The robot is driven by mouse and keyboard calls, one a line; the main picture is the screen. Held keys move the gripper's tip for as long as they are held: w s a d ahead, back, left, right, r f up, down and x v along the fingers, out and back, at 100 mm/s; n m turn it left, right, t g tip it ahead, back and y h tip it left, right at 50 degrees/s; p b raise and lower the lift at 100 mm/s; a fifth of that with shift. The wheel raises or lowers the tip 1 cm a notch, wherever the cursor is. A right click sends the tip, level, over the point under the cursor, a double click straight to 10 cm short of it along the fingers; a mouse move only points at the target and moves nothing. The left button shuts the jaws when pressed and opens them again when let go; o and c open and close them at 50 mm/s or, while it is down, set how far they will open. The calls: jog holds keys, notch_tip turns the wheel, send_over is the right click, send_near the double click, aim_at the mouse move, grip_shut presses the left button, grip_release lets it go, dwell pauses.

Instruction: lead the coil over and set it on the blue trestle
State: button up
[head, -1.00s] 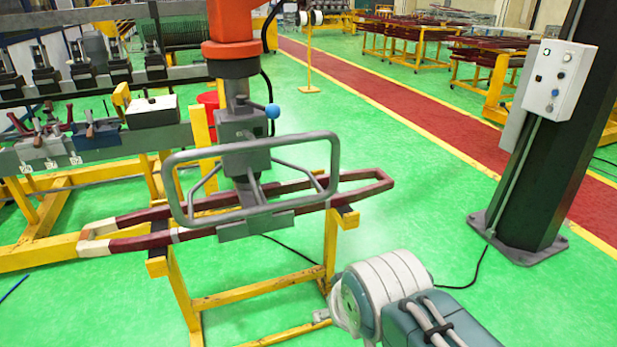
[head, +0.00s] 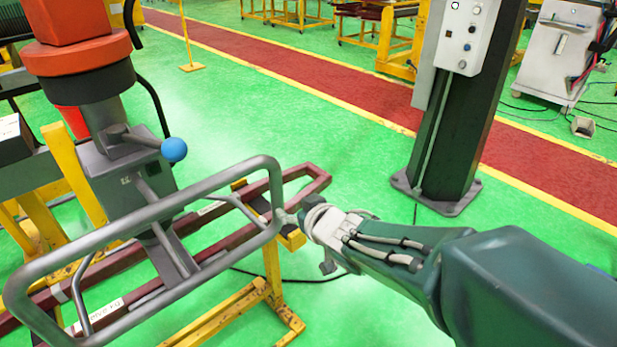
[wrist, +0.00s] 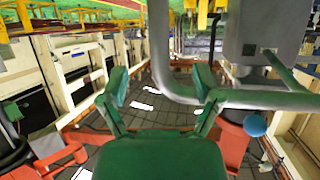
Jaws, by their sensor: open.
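The coil (head: 300,190) is a long maroon loop in the head view, lying across a yellow trestle (head: 272,290) under a grey lifting tool (head: 125,170). The tool has a grey tubular handle frame (head: 85,248) in front. My gripper (head: 298,220) is at the right end of this handle frame. In the wrist view my gripper's two green fingers (wrist: 163,90) are spread apart. The grey handle bar (wrist: 162,60) passes between them, nearer the right finger. Contact is unclear. The coil's left end is out of frame. I see no blue trestle.
An orange hoist (head: 80,60) carries the tool from above, with a blue knob (head: 174,149) on its side. A dark column (head: 455,130) with a control box stands to the right. Green floor (head: 340,130) is clear between coil and red walkway (head: 330,85).

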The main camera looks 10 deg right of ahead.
aim_at(278, 195)
jog(key=x, duration=0.9)
jog(key=shift+w+a, duration=0.1)
jog(key=shift+w, duration=0.15)
jog(key=shift+w+a+f, duration=0.1)
jog(key=shift+w+f, duration=0.15)
jog(key=shift+w, duration=0.45)
jog(key=shift+c, duration=0.2)
grip_shut()
